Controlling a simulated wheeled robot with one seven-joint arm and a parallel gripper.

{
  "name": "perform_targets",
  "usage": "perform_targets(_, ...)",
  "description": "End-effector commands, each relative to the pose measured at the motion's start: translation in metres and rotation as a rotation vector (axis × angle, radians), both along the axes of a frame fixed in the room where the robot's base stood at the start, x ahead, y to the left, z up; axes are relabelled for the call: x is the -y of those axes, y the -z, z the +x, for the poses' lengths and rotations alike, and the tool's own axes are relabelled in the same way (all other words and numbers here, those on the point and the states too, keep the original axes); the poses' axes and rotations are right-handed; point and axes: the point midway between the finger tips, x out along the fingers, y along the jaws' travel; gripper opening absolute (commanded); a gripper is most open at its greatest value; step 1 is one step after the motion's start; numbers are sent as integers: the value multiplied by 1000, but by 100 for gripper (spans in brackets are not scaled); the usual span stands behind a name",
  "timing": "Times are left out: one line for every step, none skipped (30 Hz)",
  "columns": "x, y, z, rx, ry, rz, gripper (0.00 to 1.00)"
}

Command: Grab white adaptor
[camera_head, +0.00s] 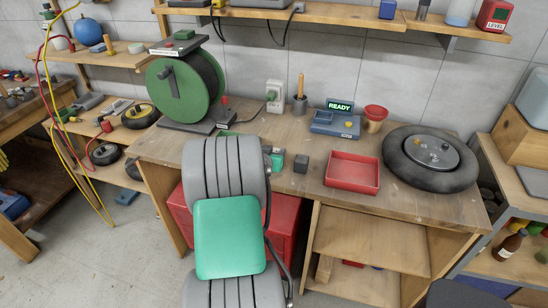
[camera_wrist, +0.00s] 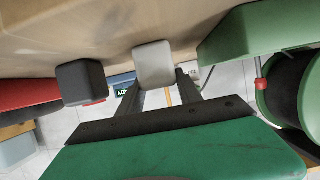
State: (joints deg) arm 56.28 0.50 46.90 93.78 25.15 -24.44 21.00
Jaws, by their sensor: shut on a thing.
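The white adaptor (camera_wrist: 154,62) is a small pale block in the middle of the wrist view, which looks upside down. My gripper (camera_wrist: 158,78) has its two dark fingers on either side of the adaptor and is shut on it. The wooden bench top (camera_wrist: 120,25) is close to the adaptor; I cannot tell whether they touch. In the head view, my grey and green arm hides the fingertips and the adaptor.
A dark grey cube (camera_head: 301,163) stands close by, left of the adaptor in the wrist view (camera_wrist: 80,82). A red tray (camera_head: 352,172) and a black wheel (camera_head: 430,158) lie to the right. The green hose reel (camera_head: 180,90) stands at the back left. A blue READY device (camera_head: 335,122) sits behind.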

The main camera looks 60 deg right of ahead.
Motion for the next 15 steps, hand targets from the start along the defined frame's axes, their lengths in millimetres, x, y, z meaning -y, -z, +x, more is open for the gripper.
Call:
perform_targets(0,0,0,0,0,0,22)
perform_targets(0,0,0,0,0,0,20)
perform_targets(0,0,0,0,0,0,17)
perform_targets(0,0,0,0,0,0,14)
perform_targets(0,0,0,0,0,0,12)
perform_targets(0,0,0,0,0,0,8)
perform_targets(0,0,0,0,0,0,6)
perform_targets(0,0,0,0,0,0,3)
perform_targets(0,0,0,0,0,0,1)
perform_targets(0,0,0,0,0,0,0)
perform_targets(0,0,0,0,0,0,0)
perform_targets(0,0,0,0,0,0,0)
perform_targets(0,0,0,0,0,0,0)
perform_targets(0,0,0,0,0,0,0)
perform_targets(0,-1,0,0,0,-1,0)
